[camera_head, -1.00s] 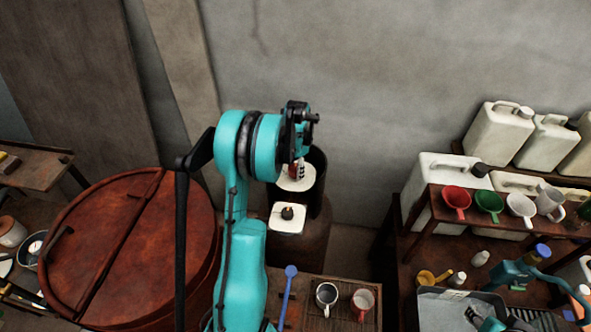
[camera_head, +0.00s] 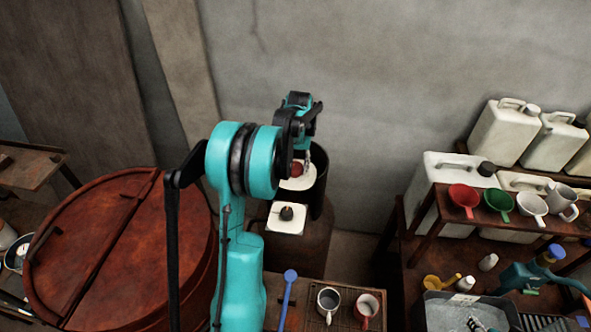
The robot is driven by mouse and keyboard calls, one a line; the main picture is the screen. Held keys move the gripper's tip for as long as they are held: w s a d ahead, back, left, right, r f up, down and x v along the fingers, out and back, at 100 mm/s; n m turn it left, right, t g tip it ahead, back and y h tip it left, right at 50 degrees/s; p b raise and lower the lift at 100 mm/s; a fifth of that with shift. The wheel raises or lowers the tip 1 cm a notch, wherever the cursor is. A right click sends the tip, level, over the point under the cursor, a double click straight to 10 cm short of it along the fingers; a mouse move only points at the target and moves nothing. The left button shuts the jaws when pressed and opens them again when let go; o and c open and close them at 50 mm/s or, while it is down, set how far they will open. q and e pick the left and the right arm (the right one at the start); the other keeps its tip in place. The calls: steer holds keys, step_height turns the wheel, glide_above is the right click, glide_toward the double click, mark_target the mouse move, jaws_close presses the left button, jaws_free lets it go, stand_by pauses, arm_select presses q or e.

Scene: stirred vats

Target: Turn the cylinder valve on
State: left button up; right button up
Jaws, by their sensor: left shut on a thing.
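The gas cylinder stands by the wall behind the bench, partly inside a dark round shell, with a pale top (camera_head: 298,183). A small red valve knob (camera_head: 297,169) shows above it, partly covered by my gripper. My left gripper (camera_head: 304,160) reaches down over the cylinder from my teal arm. Its fingers are shut at the red knob, and the arm hides part of the contact. I cannot tell how far the knob is turned. My right gripper does not show clearly in this view.
A white plate with a small dark knob (camera_head: 286,214) lies in front of the cylinder. A big rust-red lidded vat (camera_head: 110,250) stands left. Two mugs (camera_head: 328,300) and a blue-ended stick (camera_head: 289,277) are on the bench. Shelves with white jugs (camera_head: 505,130) and coloured cups (camera_head: 464,198) stand right.

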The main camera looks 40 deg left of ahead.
mark_target(297, 166)
arm_select(q)
steer(key=n+b, duration=0.1)
steer(key=n, duration=0.2)
steer(key=shift+n, duration=0.4)
steer(key=shift+n+b, duration=0.45)
steer(key=shift+n, duration=1.05)
steer(key=o, duration=1.2)
steer(key=shift+c, duration=0.2)
steer(key=shift+r, duration=0.1)
step_height(297, 166, up, 12)
steer(key=shift+w, duration=0.25)
steer(key=shift+d, duration=0.1)
